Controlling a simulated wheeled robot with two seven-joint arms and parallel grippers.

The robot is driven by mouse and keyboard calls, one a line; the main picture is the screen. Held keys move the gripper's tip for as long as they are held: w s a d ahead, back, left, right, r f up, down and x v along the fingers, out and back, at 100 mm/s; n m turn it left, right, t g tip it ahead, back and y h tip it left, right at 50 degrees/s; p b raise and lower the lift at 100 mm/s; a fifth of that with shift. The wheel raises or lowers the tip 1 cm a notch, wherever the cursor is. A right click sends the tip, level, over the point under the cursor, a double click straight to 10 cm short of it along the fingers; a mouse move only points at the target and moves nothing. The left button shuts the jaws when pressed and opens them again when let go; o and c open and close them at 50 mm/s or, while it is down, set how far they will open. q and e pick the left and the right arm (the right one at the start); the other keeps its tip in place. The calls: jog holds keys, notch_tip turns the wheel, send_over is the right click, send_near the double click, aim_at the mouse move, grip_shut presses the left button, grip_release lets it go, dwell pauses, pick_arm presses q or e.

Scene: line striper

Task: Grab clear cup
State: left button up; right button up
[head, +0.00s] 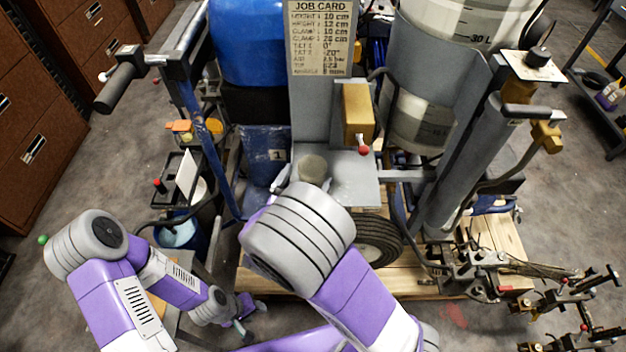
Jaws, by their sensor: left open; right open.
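I cannot make out a clear cup for certain. A pale, cup-like vessel (199,191) is partly hidden behind a white card in the dark tray at the left of the striper. My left arm bends down at lower left. Its gripper (242,328) shows small and partly at the bottom, low beside the wooden pallet, well below and apart from the pale vessel. Nothing shows between its fingers. My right arm's large grey elbow covers the lower middle of the view, and its gripper is hidden.
The line striper stands on a wooden pallet (415,279), with a blue tank (247,45) and a job card (320,38). A blue bucket (178,235) is below the tray. Brown drawers (35,110) line the left. Clamps and rods (480,270) crowd the lower right.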

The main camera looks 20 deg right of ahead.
aim_at(317, 160)
jog(key=b+x, duration=0.1)
jog(key=x, duration=0.3)
jog(key=shift+w, duration=0.1)
jog(key=c, duration=1)
